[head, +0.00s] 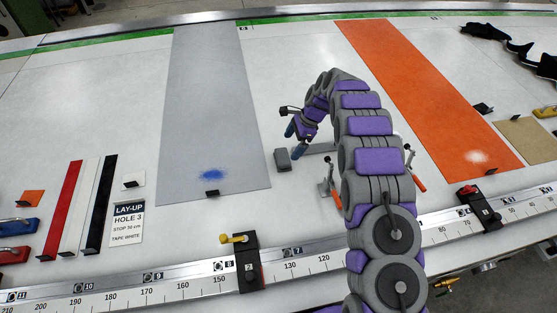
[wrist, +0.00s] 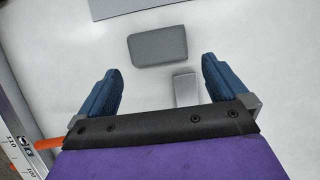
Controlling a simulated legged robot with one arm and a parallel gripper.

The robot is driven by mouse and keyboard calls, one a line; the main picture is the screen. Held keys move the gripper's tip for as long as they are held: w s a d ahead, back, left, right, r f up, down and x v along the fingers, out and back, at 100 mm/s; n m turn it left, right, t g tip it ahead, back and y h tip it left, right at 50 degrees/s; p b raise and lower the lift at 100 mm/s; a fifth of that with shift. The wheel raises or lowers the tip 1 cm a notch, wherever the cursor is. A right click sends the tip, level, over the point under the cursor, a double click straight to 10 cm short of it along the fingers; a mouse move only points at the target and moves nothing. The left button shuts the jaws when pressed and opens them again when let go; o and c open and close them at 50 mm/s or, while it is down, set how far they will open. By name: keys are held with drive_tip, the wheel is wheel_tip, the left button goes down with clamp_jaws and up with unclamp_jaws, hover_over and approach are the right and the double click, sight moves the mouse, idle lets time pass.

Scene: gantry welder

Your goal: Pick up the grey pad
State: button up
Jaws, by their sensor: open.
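The grey pad (wrist: 158,46) is a small dark grey block with rounded corners. In the wrist view it lies on the white table, ahead of the gap between my fingers. In the head view the pad (head: 283,160) lies just right of the large grey sheet, below my gripper (head: 293,133). My gripper (wrist: 161,90) is open, with its two blue fingers spread apart and nothing between them held. The fingers appear to be above the table, apart from the pad. A light grey metal bar (wrist: 186,88) lies near the right finger.
A large grey sheet (head: 212,110) with a blue patch lies to the left. An orange sheet (head: 430,95) lies to the right. Toggle clamps with orange handles (head: 416,178) stand close by. A ruler rail (head: 180,280) with stops crosses the front.

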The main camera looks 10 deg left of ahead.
sight(283, 156)
drive_tip(key=shift+s+d+f, duration=0.1)
drive_tip(key=shift+d+f, duration=0.15)
drive_tip(key=shift+d, duration=0.35)
drive_tip(key=shift+s+d+f, duration=0.1)
drive_tip(key=shift+d+f, duration=0.1)
drive_tip(key=shift+d, duration=0.35)
drive_tip(key=a+f, duration=0.1)
drive_tip(key=a, duration=0.1)
drive_tip(key=a+f, duration=0.2)
drive_tip(key=s+a+f, duration=0.1)
drive_tip(key=a+f, duration=0.1)
drive_tip(key=a, duration=0.1)
drive_tip(key=shift+s+a+f+b, duration=0.1)
drive_tip(key=shift+f+b, duration=0.1)
drive_tip(key=shift+b, duration=0.2)
drive_tip(key=shift+s, duration=0.2)
drive_tip(key=d, duration=0.4)
drive_tip(key=shift+w+r, duration=0.15)
drive_tip(key=shift+c, duration=1.4)
drive_tip(key=shift+a, duration=0.45)
drive_tip(key=c, duration=0.3)
drive_tip(key=shift+a, duration=0.65)
drive_tip(key=shift+d+r, duration=0.1)
drive_tip(key=shift+r, duration=0.15)
wheel_tip(283, 156, up, 10)
drive_tip(key=shift+w+d+f+p, duration=0.1)
drive_tip(key=shift+f+p, duration=0.15)
drive_tip(key=shift+p, duration=0.3)
drive_tip(key=shift+c, duration=0.6)
